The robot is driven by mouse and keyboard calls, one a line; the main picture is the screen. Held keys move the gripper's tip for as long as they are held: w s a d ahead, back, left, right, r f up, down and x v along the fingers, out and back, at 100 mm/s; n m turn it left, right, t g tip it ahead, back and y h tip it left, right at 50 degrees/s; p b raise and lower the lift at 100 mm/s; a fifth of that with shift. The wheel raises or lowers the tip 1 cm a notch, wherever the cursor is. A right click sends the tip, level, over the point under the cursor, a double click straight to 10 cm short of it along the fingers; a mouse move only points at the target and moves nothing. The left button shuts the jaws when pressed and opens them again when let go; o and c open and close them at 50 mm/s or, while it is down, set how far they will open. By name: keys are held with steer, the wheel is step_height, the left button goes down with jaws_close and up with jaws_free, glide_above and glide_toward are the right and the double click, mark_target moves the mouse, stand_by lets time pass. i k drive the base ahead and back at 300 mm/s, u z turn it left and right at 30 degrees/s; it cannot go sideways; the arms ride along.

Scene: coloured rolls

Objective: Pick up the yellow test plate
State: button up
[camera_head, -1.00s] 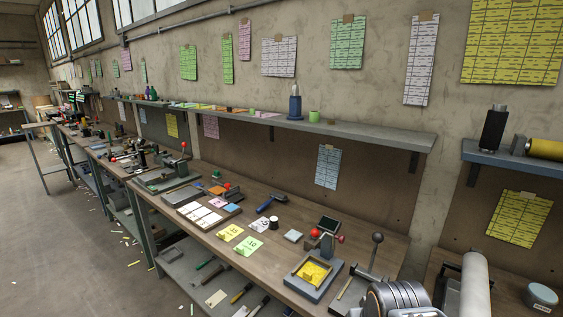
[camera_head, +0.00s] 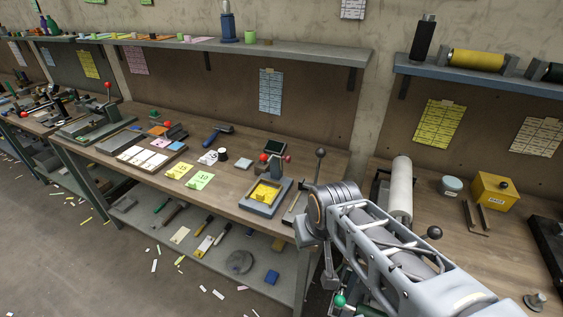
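A yellow card with dark marks (camera_head: 180,171) lies flat on the wooden bench, left of a green card. A second yellow piece (camera_head: 264,192) sits inside a grey-blue frame (camera_head: 262,208) with a red-knobbed lever, farther right. I cannot tell from this view which of the two is the test plate. My arm (camera_head: 385,245) reaches in from the lower right and bends down at its joint, right of the grey-blue frame. No gripper fingers can be made out, and nothing held shows.
A white roll (camera_head: 400,188) and a yellow box (camera_head: 495,191) stand on the right bench. A shelf (camera_head: 300,54) runs above.

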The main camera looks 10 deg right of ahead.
mark_target(264, 191)
steer(key=u, duration=2.05)
steer(key=i, duration=2)
steer(key=z, duration=3.05)
